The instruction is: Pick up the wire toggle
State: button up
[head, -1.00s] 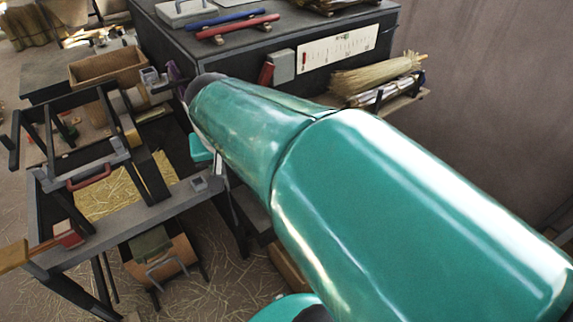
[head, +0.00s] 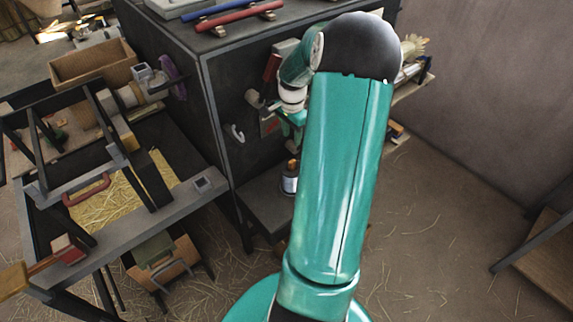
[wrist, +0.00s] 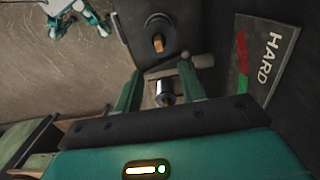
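My gripper (head: 291,118) is in front of the dark cabinet's side, partly hidden by my arm in the head view. In the wrist view my gripper (wrist: 162,72) has its two green fingers apart, with a visible gap. A pale grey crossbar (wrist: 203,61) with a rounded knob lies at the fingertips; it may be the wire toggle, but I cannot be sure. A small silver cylinder with a dark end (wrist: 165,93) shows between the fingers. Whether either touches the fingers cannot be told.
A gauge plate marked HARD (wrist: 265,55) is close to the right finger. The dark cabinet (head: 222,80) stands behind my gripper, with a pale hook (head: 237,133) on its side. The winding bench (head: 130,232) is at left. Straw-strewn floor at right is open.

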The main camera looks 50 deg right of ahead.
aim_at(292, 161)
jog(key=f, duration=0.8)
jog(key=shift+s+f, duration=0.25)
jog(key=shift+f, duration=0.05)
notch_tip(292, 161, down, 5)
jog(key=shift+w+r, duration=0.15)
jog(key=c, duration=0.9)
